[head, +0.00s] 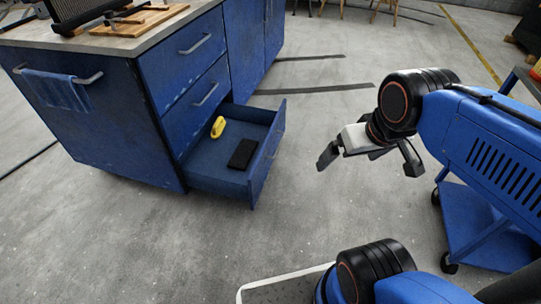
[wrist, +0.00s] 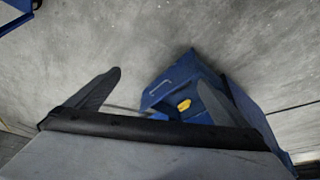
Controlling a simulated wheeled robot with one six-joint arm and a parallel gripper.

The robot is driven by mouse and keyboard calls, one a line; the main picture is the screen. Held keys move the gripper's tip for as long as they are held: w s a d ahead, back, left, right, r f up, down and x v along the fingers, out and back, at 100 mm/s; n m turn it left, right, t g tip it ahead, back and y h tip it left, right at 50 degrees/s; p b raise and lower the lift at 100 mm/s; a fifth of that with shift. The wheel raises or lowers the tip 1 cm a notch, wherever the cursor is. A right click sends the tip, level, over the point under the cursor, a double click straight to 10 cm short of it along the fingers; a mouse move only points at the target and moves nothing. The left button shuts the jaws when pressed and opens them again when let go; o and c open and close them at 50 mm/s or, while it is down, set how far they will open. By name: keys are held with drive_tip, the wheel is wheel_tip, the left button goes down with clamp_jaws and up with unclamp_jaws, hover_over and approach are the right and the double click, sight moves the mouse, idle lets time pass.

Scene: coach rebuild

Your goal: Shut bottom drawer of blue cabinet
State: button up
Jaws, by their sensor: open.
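The blue cabinet (head: 105,110) stands at the left in the head view, with a stack of drawers on its right-facing front. Its bottom drawer (head: 262,170) is pulled well out. A yellow object (head: 218,127) and a flat black object (head: 242,154) lie inside it. The two drawers above are shut. My gripper (head: 369,165) is open and empty, in the air to the right of the drawer and apart from it. In the wrist view, the cabinet (wrist: 245,105) shows beyond the fingers, with the yellow object (wrist: 184,105) in view. The right finger hides part of it.
A towel (head: 57,90) hangs on a rail at the cabinet's side. A wooden board (head: 138,20) lies on the countertop. The concrete floor (head: 310,130) between drawer and gripper is clear. A blue wheeled cart (head: 480,225) stands at the right.

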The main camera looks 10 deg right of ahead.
drive_tip(key=shift+w+a+f, duration=0.1)
drive_tip(key=c, duration=1)
drive_tip(key=shift+w+a+f+g, duration=0.15)
drive_tip(key=shift+w+g, duration=0.15)
drive_tip(key=c, duration=0.5)
drive_tip(key=shift+w+a+f+m+g+y, duration=0.5)
drive_tip(key=shift+w+a+m+g, duration=0.1)
drive_tip(key=shift+w, duration=0.2)
drive_tip(key=c, duration=1)
drive_tip(key=w+a+f+m+g+y, duration=0.1)
drive_tip(key=w, duration=0.2)
drive_tip(key=w+a+f+m+g+y, duration=0.1)
drive_tip(key=w+f+m+y, duration=0.1)
drive_tip(key=w, duration=0.1)
drive_tip(key=w+a+f+m+g+y, duration=0.1)
drive_tip(key=w+a+f+g+y, duration=0.1)
drive_tip(key=w, duration=0.2)
drive_tip(key=shift+a, duration=0.1)
clamp_jaws()
drive_tip(key=w+f+m+y, duration=0.6)
drive_tip(key=w+f, duration=0.1)
drive_tip(key=w, duration=0.5)
drive_tip(key=m+t+y, duration=0.4)
drive_tip(key=m+t, duration=0.6)
drive_tip(key=m, duration=0.3)
approach(270, 137)
drive_tip(key=x, duration=0.6)
drive_tip(key=shift+a, duration=0.25)
